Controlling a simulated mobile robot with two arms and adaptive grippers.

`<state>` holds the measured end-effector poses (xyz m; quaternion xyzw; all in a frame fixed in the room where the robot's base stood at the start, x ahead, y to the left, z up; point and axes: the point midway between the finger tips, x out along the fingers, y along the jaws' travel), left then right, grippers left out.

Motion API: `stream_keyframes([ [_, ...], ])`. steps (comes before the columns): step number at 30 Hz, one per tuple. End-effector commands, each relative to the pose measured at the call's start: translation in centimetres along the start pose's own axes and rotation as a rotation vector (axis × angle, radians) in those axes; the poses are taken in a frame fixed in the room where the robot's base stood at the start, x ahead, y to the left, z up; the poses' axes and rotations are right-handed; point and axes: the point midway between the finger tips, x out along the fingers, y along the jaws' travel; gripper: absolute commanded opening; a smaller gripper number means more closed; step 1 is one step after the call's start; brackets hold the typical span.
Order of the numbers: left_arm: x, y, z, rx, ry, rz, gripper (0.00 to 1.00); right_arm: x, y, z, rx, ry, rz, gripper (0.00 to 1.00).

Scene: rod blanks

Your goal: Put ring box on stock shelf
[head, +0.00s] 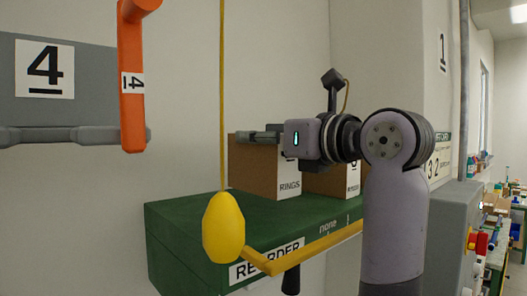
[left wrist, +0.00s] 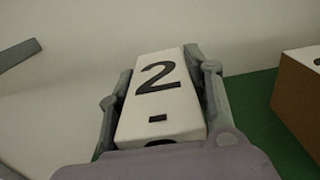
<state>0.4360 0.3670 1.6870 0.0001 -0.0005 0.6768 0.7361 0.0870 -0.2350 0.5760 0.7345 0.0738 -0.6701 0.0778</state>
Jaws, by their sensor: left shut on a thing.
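The ring box (head: 262,170) is a brown carton with a white RINGS label, at the green stock shelf (head: 185,235) in the head view. My left gripper (head: 260,137) is at its top edge, reaching in from the right. In the left wrist view the left gripper (left wrist: 160,95) is shut on the box, whose white face (left wrist: 150,112) marked 2 shows between the fingers. The box's underside is hidden, so I cannot tell whether it touches the shelf. My right gripper is in neither view.
A second brown carton (head: 325,182) stands on the shelf to the right, also in the left wrist view (left wrist: 300,95). A yellow bulb (head: 223,227) on a cord hangs before the shelf. A yellow rail (head: 310,250) crosses the shelf front. An orange handle (head: 132,85) is at upper left.

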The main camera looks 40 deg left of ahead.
Motion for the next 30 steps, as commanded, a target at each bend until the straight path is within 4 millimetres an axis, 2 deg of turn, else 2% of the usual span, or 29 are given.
stream_keyframes([
  [7,0.0,-0.1,-2.7,0.002,-0.001,0.000,0.12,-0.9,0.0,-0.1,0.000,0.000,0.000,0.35],
  [20,0.0,0.0,-3.5,0.000,0.000,-0.001,0.12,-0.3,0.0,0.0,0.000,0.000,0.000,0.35],
  [21,0.0,0.0,-3.4,0.001,0.001,0.000,0.48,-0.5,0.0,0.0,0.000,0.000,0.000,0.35],
  [30,0.0,0.0,-3.3,0.001,0.001,0.000,0.67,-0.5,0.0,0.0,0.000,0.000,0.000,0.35],
])
